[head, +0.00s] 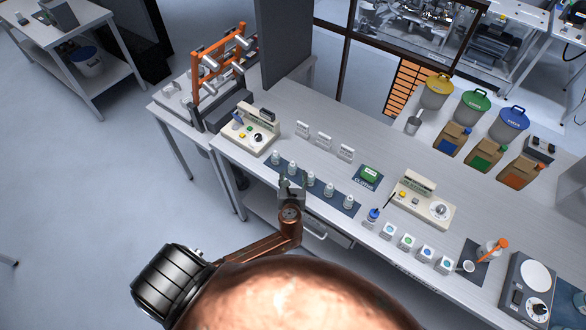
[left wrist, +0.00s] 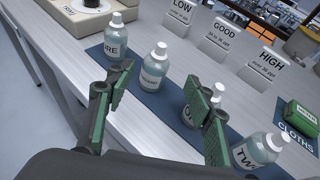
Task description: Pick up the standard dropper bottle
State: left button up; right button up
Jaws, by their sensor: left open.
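White-capped clear bottles stand upright in a row on a dark blue mat (head: 301,182). In the left wrist view, one bottle (left wrist: 154,70) with a small, longer label shows between my fingers; its label is too small to read surely, so I cannot confirm it is the standard one. A bottle with a label ending in "RE" (left wrist: 114,38) stands to its left. A bottle (left wrist: 196,112) behind my right-hand finger shows an "O", and another reads "TW" (left wrist: 258,150). My left gripper (head: 291,188) is open and empty, at the mat's front edge. My right gripper is out of view.
LOW, GOOD and HIGH signs (head: 324,141) stand behind the row. A green cloth pack (head: 369,173) lies right of them. Cream instruments (head: 257,138) and (head: 424,202) flank the area. Small labelled white boxes (head: 407,242) line the bench's front right.

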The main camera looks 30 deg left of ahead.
aim_at(293, 170)
pick_arm(q)
jog(key=x, duration=0.4)
jog(key=f+x, duration=0.1)
jog(key=x, duration=0.2)
jog(key=shift+s+a, duration=0.15)
jog(key=shift+s, duration=0.05)
jog(key=shift+s+r, duration=0.1)
jog(key=shift+c, duration=0.2)
jog(key=c, duration=1.2)
jog(key=shift+c, duration=0.2)
